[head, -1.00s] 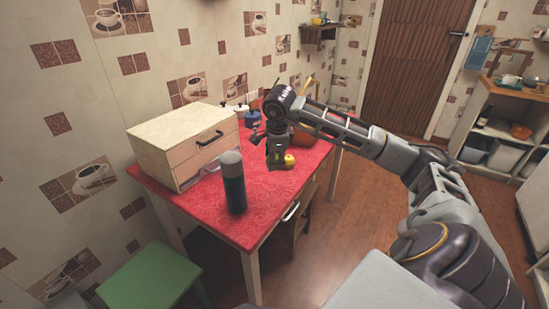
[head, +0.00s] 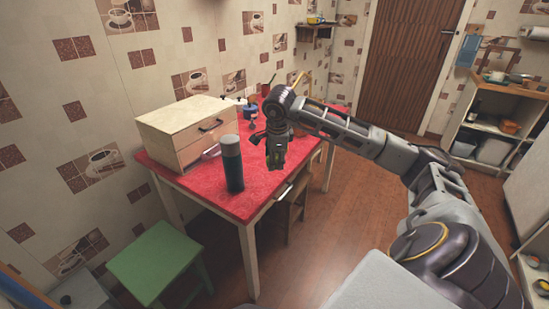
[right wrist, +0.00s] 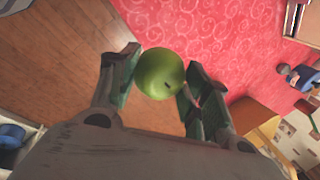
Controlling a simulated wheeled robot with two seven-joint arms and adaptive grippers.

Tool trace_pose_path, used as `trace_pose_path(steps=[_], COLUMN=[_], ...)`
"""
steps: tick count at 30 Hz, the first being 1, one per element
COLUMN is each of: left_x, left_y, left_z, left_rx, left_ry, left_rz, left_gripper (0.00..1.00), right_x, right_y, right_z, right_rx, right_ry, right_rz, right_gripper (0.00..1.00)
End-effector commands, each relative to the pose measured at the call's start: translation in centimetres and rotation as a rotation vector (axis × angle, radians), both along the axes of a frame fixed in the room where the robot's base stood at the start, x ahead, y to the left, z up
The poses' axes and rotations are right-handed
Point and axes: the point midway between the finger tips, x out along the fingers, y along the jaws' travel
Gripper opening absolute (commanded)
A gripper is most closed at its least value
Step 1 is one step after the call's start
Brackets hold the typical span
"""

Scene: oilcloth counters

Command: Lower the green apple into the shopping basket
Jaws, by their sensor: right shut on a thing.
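The green apple (right wrist: 160,73) is between the two fingers of my right gripper (right wrist: 158,85) in the right wrist view, and the gripper is shut on it. In the head view my right gripper (head: 276,160) hangs fingers down over the right edge of the red table, and the apple is hardly visible there. A thin tan handle (head: 297,78), perhaps of the shopping basket, rises behind my right wrist. The basket's body is hidden by my arm, so I cannot tell its exact place. My left gripper is out of view.
A blue pot (head: 249,112) is further back. A green stool (head: 155,262) stands on the floor in front.

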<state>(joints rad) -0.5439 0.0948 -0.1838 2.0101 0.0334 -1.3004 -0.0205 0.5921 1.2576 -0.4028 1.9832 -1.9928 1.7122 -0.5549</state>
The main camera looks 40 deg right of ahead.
Motion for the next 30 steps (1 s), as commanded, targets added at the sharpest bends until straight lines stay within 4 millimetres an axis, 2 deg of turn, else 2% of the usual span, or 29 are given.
trace_pose_path(steps=[19,30], left_x=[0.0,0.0], left_y=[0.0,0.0], left_z=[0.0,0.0], left_rx=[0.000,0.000], left_ry=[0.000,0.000], left_rz=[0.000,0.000], left_gripper=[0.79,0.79], right_x=[-0.1,-0.2], right_y=[2.6,5.8], right_z=[-1.2,-2.6], right_rx=[0.000,0.002], right_ry=[-0.001,0.000], right_rz=[0.235,0.525], right_gripper=[0.23,0.23])
